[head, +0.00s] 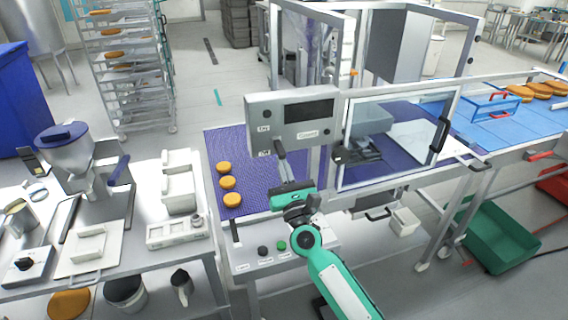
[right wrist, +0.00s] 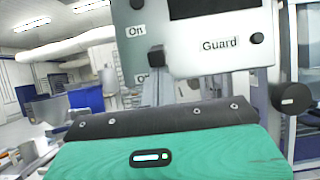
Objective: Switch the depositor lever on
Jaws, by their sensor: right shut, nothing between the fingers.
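A grey control box (head: 262,108) stands above the conveyor, with a dark display and labels On, Off and Guard. A small black lever knob (head: 267,145) sits on its lower left face, beside the On and Off labels; it also shows in the right wrist view (right wrist: 156,58), between the heights of the two labels. I cannot tell its exact setting. My right gripper (head: 279,145) is shut and empty, its fingers pointing up just right of the knob. I cannot tell whether they touch. My left gripper is not in view.
Several orange rounds (head: 228,183) lie on the purple conveyor belt below the box. A clear guard (head: 390,135) with a black handle stands to the right. A hopper machine (head: 66,150) stands on the left table. Green and black buttons (head: 281,245) sit on the front ledge.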

